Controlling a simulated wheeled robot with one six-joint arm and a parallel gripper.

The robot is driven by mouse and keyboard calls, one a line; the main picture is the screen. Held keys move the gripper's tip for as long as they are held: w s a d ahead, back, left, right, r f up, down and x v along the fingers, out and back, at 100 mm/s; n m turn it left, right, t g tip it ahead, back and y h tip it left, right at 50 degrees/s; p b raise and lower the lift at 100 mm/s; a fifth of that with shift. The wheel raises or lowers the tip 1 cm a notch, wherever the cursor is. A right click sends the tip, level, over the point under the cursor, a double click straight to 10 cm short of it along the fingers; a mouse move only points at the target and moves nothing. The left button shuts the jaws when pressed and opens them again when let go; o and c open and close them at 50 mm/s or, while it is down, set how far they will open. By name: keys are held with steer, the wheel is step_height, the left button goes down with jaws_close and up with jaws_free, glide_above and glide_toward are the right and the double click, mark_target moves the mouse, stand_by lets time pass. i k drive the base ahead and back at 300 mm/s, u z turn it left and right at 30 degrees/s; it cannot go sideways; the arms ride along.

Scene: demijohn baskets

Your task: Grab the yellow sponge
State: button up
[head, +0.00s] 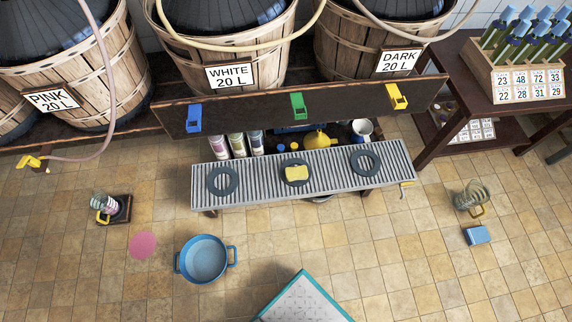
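The yellow sponge (297,174) is a small block. It lies on the grey slatted bench (330,184), on the middle one of three dark rings (286,165), covering part of that ring. Nothing covers the sponge from this view. My gripper does not show in the head view.
Dark rings lie left (223,191) and right (378,165) on the bench. Bottles, a yellow funnel (316,139) and a white cup (362,128) stand behind it. A blue basin (204,260), pink disc (142,245) and blue block (477,235) are on the floor.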

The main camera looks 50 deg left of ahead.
mark_target(292, 173)
steer(key=u, duration=0.7)
steer(key=i, duration=0.8)
steer(key=u, duration=0.7)
